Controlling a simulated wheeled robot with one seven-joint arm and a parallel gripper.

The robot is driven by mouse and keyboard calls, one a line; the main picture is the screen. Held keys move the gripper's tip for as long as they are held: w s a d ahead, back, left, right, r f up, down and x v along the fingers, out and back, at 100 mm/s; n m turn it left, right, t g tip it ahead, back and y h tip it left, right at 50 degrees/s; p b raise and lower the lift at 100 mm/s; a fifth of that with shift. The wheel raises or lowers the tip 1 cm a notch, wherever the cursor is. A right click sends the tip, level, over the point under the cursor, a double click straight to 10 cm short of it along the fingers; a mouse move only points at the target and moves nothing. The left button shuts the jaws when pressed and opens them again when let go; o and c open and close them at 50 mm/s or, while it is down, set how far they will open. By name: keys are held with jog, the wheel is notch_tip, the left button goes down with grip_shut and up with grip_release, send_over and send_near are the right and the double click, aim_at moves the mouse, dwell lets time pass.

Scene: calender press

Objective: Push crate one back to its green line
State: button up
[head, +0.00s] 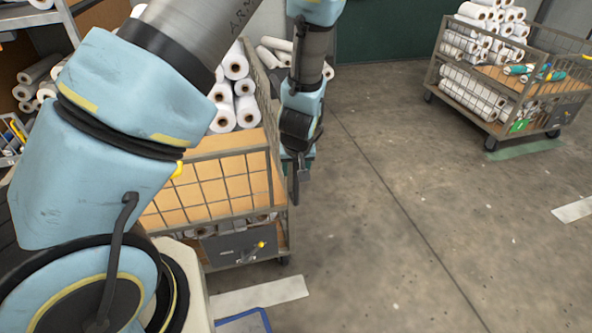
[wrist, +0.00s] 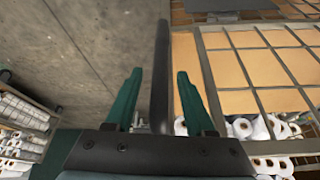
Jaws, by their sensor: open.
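A wheeled wire-mesh crate (head: 232,158) with white rolls stands close in front of me, partly hidden by my arm. I cannot read a number on it. My gripper (head: 301,172) is at its right side, near the corner. In the wrist view my gripper (wrist: 159,74) has its green fingers apart. A dark upright bar (wrist: 161,50) shows between them; I cannot tell whether it touches either finger. The crate's mesh (wrist: 205,65) is just right of the fingers there. A green line (head: 525,150) lies on the floor at the far right, by a second crate (head: 487,125).
The second wheeled crate holds white rolls and some coloured items. White floor strips lie by the near crate (head: 262,296) and at the right edge (head: 573,211). A blue-edged item (head: 243,322) is at the bottom. The concrete floor (head: 400,220) between the crates is clear.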

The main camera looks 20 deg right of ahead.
jog(key=shift+w+f, duration=0.1)
jog(key=shift+f, duration=0.1)
grip_shut()
dwell(0.4)
dwell(1.0)
